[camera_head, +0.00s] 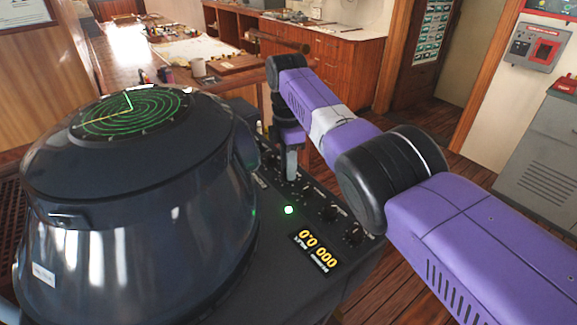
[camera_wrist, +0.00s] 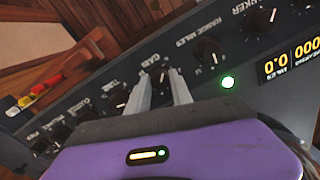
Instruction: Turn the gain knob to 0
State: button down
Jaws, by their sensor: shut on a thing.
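The gain knob (camera_wrist: 160,77) is a small black knob on the dark radar panel, under the label GAIN in the wrist view. My gripper (camera_wrist: 161,90) is shut on it, with one grey finger on each side. A light mark shows on the knob, but I cannot read its setting. In the head view my gripper (camera_head: 291,165) points down onto the panel beside the radar dome, and its fingers and wrist hide the gain knob.
The range knob (camera_wrist: 208,50) sits right of my fingers and the tune knob (camera_wrist: 115,97) left of them. A green lamp (camera_wrist: 228,82) and a yellow digit display (camera_head: 315,249) are on the panel. The large radar housing (camera_head: 140,200) stands close at left.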

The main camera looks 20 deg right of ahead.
dwell(0.3)
jog(key=c, duration=1.1)
grip_release()
jog(key=shift+c, duration=0.2)
jog(key=shift+r, duration=0.1)
jog(key=r, duration=0.4)
jog(key=r+b, duration=0.1)
jog(key=r, duration=0.2)
jog(key=shift+w+r, duration=0.2)
jog(key=shift+r, duration=0.15)
jog(key=shift+s, duration=0.1)
